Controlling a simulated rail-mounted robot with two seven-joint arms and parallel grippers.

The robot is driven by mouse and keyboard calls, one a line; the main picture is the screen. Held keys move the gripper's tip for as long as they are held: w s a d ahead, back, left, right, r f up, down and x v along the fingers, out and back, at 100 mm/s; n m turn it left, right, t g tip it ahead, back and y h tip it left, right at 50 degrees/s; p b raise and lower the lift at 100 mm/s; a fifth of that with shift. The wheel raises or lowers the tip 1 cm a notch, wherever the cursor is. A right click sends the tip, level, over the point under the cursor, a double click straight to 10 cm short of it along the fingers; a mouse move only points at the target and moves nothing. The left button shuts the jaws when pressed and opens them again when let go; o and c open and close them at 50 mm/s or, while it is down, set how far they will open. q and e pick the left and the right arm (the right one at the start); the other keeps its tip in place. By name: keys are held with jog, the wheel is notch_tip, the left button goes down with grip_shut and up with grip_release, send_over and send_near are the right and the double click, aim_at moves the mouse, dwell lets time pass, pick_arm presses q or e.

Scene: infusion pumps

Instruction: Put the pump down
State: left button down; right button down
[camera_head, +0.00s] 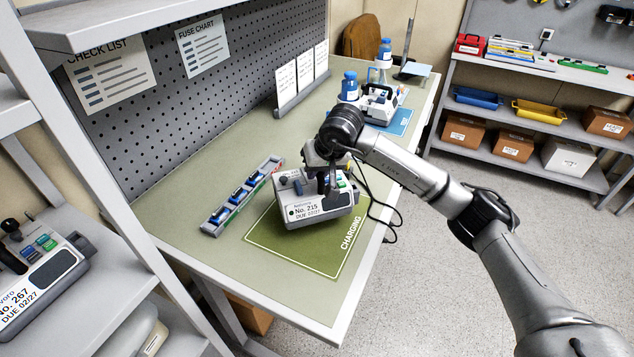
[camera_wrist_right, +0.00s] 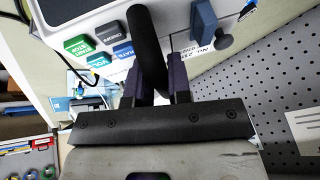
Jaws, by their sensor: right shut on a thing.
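The pump, a white and grey box labelled No. 215 (camera_head: 322,209), is over the far part of the green CHARGING mat (camera_head: 300,258) on the workbench. My right gripper (camera_head: 331,185) is shut on the pump's black handle. In the right wrist view the handle (camera_wrist_right: 147,45) stands between the two fingers (camera_wrist_right: 160,88), with the pump's buttons (camera_wrist_right: 95,48) beside it. The pump looks about level. I cannot tell whether its underside touches the mat, as its base hides the contact. My left gripper is not in view.
A grey rail with blue parts (camera_head: 243,195) lies left of the mat. Another pump (camera_head: 381,104) stands on a blue mat at the back. Pump No. 267 (camera_head: 38,275) is on the left shelf. A black cable (camera_head: 388,215) hangs by the bench edge. The mat's near part is clear.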

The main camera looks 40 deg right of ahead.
aim_at(316, 183)
jog(key=shift+f+b, duration=0.5)
jog(key=shift+f, duration=1.4)
jog(key=c, duration=1.1)
grip_release()
jog(key=shift+f, duration=0.15)
jog(key=shift+o, duration=0.2)
